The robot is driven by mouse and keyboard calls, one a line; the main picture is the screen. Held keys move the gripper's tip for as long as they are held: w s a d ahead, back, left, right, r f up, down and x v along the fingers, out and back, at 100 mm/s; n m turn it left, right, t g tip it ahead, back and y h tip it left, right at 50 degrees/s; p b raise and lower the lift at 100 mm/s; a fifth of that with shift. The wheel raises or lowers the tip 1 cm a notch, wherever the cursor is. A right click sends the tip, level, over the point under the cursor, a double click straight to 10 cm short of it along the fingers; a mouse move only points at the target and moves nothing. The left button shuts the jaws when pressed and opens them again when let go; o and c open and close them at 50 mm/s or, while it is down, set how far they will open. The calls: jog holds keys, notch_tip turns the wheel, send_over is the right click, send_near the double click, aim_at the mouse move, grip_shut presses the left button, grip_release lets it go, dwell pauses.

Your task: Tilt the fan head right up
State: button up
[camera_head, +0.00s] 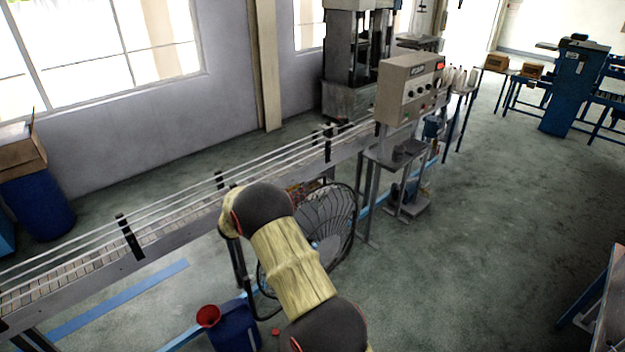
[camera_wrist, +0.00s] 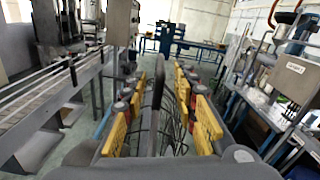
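The fan (camera_head: 333,222) is a dark, round wire cage on the floor in front of the conveyor. My arm hides its left and lower parts in the head view. In the wrist view the fan's dark rim (camera_wrist: 157,95) stands nearly edge-on between my fingers, with its thin cage wires (camera_wrist: 172,135) nearer the wrist. My gripper (camera_wrist: 161,84) is open, with yellow-padded fingers on both sides of the rim. Gaps seem to show between the pads and the rim; I cannot tell whether either finger touches it. The gripper's fingers do not show clearly in the head view.
The railed conveyor (camera_head: 160,232) runs behind the fan. A control box (camera_head: 408,88) stands beyond it on the right. The floor (camera_head: 480,220) on the right is clear.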

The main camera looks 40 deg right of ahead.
aim_at(322, 176)
jog(key=d, duration=0.2)
jog(key=d+p, duration=0.1)
jog(key=d, duration=0.1)
jog(key=w+d+p, duration=0.1)
jog(key=d, duration=0.1)
jog(key=shift+d, duration=0.4)
jog(key=shift+c, duration=0.8)
grip_shut()
